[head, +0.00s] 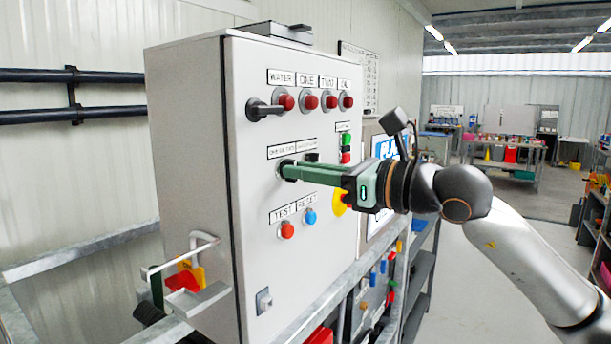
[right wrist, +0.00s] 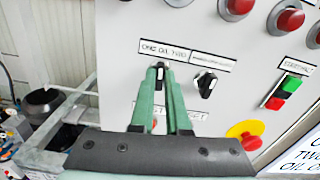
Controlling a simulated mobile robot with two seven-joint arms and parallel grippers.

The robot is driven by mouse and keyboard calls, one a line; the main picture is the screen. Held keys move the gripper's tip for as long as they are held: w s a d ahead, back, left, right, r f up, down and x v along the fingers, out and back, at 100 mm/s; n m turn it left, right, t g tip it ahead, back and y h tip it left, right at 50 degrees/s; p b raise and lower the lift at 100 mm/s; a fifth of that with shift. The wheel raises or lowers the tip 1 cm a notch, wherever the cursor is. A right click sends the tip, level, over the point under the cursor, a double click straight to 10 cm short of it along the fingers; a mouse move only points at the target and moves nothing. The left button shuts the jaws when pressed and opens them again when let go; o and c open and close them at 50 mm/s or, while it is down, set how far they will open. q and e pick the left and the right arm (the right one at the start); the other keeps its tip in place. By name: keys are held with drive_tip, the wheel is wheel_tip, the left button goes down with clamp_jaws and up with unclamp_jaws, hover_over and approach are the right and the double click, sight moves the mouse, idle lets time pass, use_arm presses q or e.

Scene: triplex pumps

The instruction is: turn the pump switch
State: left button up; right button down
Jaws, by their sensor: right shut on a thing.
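The grey control cabinet (head: 185,140) fills the left middle of the head view. My right gripper (head: 284,171) reaches in from the right, with its green fingers against the cabinet front. In the right wrist view its fingertips (right wrist: 161,72) are shut on the black switch knob (right wrist: 160,68) under a label that seems to read "ONE OIL TWO". The fingers hide most of this knob in the head view. A second black knob with a white mark (right wrist: 206,84) sits just to its right, clear of the fingers. My left gripper is not in view.
A red (head: 287,230) and a blue button (head: 310,217) are below. A yellow-and-red stop button (right wrist: 245,135) and green and red buttons (right wrist: 283,90) are to the right.

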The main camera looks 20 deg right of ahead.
drive_tip(key=shift+s+a+n+b, duration=0.1)
drive_tip(key=shift+n+b, duration=1.5)
drive_tip(key=shift+n, duration=2)
drive_tip(key=c, duration=0.9)
unclamp_jaws()
